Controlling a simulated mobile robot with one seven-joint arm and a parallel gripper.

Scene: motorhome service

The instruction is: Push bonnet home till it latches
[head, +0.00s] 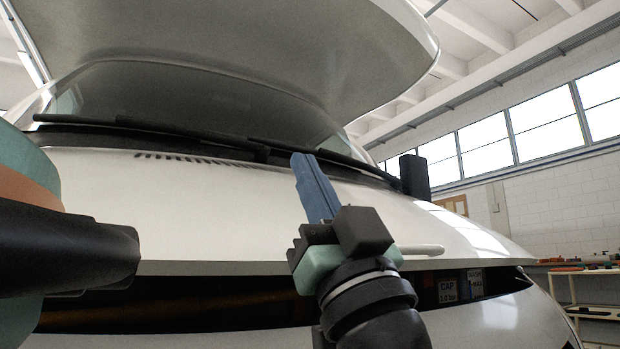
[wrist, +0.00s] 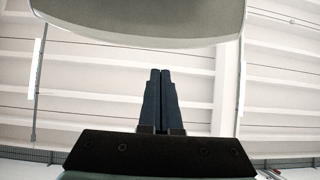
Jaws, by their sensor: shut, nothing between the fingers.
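The white bonnet (head: 220,215) spans the head view below the windscreen. A dark gap (head: 180,300) runs under its front edge, so it stands partly raised above the front panel. My gripper (head: 304,158) is in front of the bonnet, right of the picture's middle, with its blue fingers pointing up. The fingers are shut together and empty, which the wrist view (wrist: 160,75) also shows. My gripper and wrist hide part of the bonnet's front edge and the gap. I cannot tell whether the gripper touches the bonnet. The latch is not visible.
The cab overhang (head: 230,40) hangs above the windscreen (head: 190,100) and fills the top of the wrist view (wrist: 140,22). Wipers (head: 200,132) lie at the glass base. Labelled parts (head: 460,287) show in the gap. A shelf (head: 590,270) stands far right.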

